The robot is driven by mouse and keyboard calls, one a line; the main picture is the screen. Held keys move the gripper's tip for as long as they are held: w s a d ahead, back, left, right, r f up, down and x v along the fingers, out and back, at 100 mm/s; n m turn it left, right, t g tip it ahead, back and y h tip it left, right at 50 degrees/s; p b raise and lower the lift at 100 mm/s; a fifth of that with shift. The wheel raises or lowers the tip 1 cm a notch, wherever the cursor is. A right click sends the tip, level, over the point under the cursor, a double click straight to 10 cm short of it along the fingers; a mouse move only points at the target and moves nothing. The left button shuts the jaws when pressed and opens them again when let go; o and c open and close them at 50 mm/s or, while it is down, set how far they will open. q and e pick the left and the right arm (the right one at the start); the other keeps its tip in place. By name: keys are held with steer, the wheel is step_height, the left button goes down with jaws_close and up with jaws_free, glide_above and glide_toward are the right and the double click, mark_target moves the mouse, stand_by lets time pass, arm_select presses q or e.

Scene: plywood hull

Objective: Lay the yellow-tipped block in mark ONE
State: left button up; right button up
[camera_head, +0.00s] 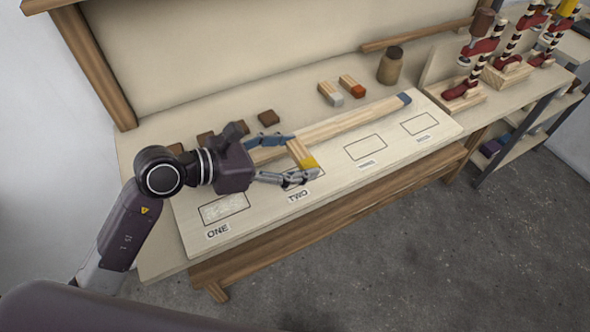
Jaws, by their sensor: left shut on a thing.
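My left gripper (303,156) is shut on the yellow-tipped block (309,162), a pale wooden block with a yellow end. It holds the block over the board (335,192), near the outline marked TWO (320,183), which it partly covers. I cannot tell how high the block is above the board. Mark ONE (225,208) is a drawn rectangle with a whitish, speckled inside, at the board's left end. It is empty of blocks and lies to the left of and nearer than the gripper. My right gripper is not in view.
A long blue-ended wooden bar (350,122) lies behind the outlines, partly hidden by my gripper. A grey-tipped block (331,94), a red-tipped block (351,86), several dark brown pieces (268,117) and a jar (391,68) stand further back. Two more outlines to the right are empty.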

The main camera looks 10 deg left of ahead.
arm_select(q)
steer(key=shift+f, duration=2.55)
steer(key=shift+f+b, duration=0.25)
steer(key=shift+b, duration=0.05)
steer(key=o, duration=0.8)
steer(key=shift+r, duration=0.1)
steer(key=shift+r, duration=0.1)
